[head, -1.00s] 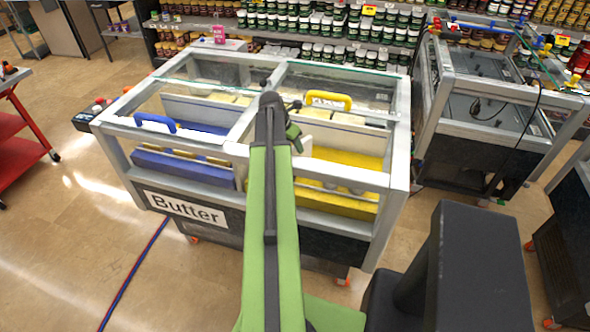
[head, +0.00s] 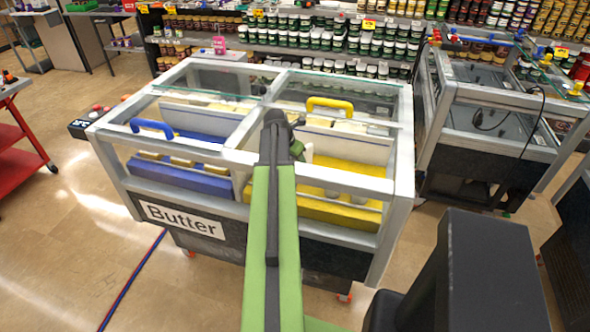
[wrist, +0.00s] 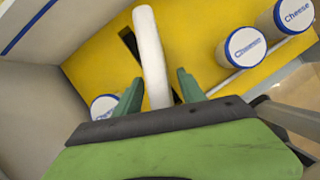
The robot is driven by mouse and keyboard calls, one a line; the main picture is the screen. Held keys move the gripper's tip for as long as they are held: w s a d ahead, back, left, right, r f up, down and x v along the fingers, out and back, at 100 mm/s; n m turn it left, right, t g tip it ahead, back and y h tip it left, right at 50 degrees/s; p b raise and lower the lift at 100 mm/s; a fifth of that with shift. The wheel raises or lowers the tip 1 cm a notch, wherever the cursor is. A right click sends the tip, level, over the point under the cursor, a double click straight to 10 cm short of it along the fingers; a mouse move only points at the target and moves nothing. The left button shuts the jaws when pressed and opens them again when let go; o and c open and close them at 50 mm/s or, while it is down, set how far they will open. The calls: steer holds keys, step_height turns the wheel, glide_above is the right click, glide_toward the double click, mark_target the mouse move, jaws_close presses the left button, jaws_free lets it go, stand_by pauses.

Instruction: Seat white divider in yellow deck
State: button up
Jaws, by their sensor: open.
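The white divider (wrist: 150,60) stands up from the yellow deck (wrist: 95,62) in the wrist view. A dark slot (wrist: 129,42) in the deck shows on both sides of the divider, at a slight angle to it. I cannot tell how deep the divider sits. My gripper (wrist: 159,80) is open, with one green finger on each side of the divider; contact is unclear. In the head view, the yellow deck (head: 345,212) is in the right half of the glass-topped case, and my arm hides much of the divider there.
White cheese tubs (wrist: 245,47) stand on the deck to the right; another is partly hidden at left. The case frame (head: 400,150) and glass lids surround the area. A yellow handle (head: 330,104) is at the back. The blue deck (head: 185,180) lies left.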

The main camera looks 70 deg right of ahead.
steer(key=shift+f, duration=0.25)
jaws_close()
stand_by(0.4)
